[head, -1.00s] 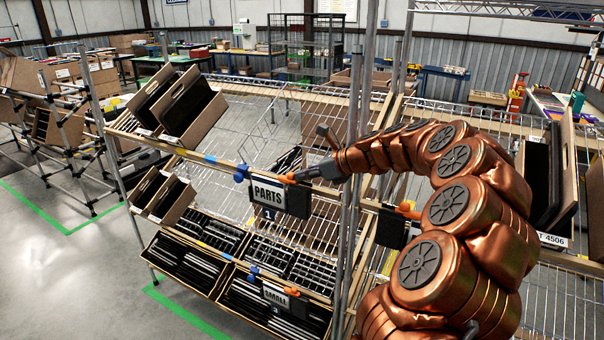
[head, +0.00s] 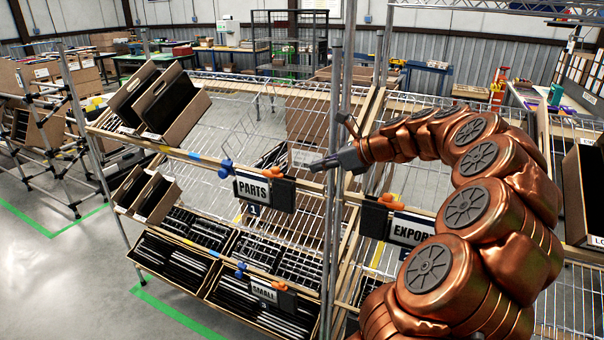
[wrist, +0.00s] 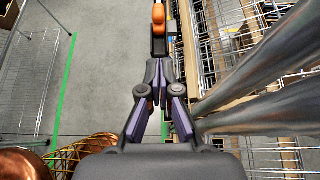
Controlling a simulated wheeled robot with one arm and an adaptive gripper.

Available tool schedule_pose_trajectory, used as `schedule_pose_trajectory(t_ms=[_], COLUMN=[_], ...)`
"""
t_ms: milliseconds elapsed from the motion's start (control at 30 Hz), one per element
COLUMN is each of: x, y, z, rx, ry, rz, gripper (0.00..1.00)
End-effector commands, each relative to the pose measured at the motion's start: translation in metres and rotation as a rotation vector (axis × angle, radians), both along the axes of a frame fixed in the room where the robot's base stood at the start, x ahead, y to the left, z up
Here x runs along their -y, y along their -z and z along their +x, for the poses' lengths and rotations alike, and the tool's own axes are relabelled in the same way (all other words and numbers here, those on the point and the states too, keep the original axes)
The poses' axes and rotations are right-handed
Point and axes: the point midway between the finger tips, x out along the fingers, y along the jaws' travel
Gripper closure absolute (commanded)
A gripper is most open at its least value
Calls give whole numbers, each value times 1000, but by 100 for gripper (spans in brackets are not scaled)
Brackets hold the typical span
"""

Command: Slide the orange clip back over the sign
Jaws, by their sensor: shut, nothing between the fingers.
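The white PARTS sign (head: 251,189) hangs on the upper shelf's front rail, with a black holder at its right end. An orange clip (head: 271,173) sits at the top edge near the sign's right end. A blue clip (head: 226,168) is at its left end. My gripper (head: 312,166) is shut and empty, a short gap to the right of the orange clip. In the wrist view, the shut fingertips (wrist: 158,63) point at the black holder, with the orange clip (wrist: 158,14) beyond them. Whether the clip overlaps the sign face is too small to tell.
A second sign, EXPORT (head: 410,231), with its own orange clip (head: 388,200) hangs to the right, below my arm. A metal post (head: 335,140) stands close to my gripper. A SMALL sign (head: 263,290) hangs lower. Cartons (head: 180,118) tilt on the upper shelf at left.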

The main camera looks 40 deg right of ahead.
Motion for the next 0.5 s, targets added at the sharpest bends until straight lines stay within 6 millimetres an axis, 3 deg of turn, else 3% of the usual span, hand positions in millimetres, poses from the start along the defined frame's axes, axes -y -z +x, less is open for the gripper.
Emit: schedule_pose_trajectory(t_ms=[200, 500], x=[12, 15], y=[-13, -20], z=[-23, -31], rx=[0, 0], ry=[1, -2], rz=[0, 1], gripper=[100, 100])
